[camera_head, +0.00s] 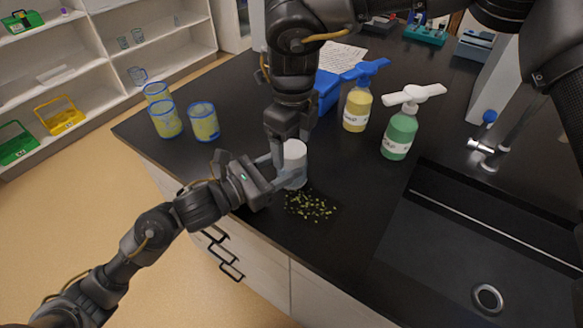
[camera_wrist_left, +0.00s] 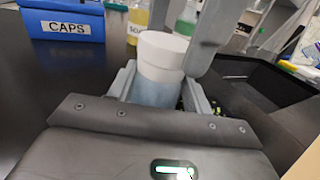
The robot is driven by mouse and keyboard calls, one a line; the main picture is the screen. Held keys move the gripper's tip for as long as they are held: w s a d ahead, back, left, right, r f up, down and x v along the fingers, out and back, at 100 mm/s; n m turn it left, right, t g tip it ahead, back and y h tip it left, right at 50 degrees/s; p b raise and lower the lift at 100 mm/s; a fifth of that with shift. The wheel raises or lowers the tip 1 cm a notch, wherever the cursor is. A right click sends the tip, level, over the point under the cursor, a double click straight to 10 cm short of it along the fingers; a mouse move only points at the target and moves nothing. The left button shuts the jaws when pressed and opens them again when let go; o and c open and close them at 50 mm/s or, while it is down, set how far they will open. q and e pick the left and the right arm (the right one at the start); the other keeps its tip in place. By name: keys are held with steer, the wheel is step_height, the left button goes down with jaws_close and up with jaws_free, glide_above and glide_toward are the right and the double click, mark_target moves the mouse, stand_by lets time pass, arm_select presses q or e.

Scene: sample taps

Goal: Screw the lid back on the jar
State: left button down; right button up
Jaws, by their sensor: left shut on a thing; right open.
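The jar (camera_head: 293,179) is a small translucent bluish pot standing upright near the counter's front edge. The white lid (camera_head: 295,151) sits on its top; I cannot tell how tightly. The lid (camera_wrist_left: 163,48) and jar body (camera_wrist_left: 155,92) also show in the left wrist view. My left gripper (camera_head: 284,177) is shut on the jar body from the left. My right gripper (camera_head: 287,150) comes down from above, with open fingers at the lid. One of its fingers stands right beside the lid in the left wrist view; the other is largely hidden.
Green bits (camera_head: 311,206) are scattered in front of the jar. Yellow-green cups (camera_head: 204,122) stand to the left. A blue CAPS box (camera_wrist_left: 63,25), a yellow bottle (camera_head: 357,108) and a green bottle (camera_head: 400,136) stand behind. A dark sink (camera_head: 470,250) lies to the right.

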steer(key=shift+f, duration=0.3)
steer(key=shift+c, duration=0.5)
steer(key=c, duration=1)
steer(key=m, duration=0.5)
steer(key=shift+s+a, duration=0.1)
steer(key=shift+a, duration=0.05)
steer(key=m, duration=0.6)
steer(key=o, duration=1.1)
steer(key=shift+r, duration=2.25)
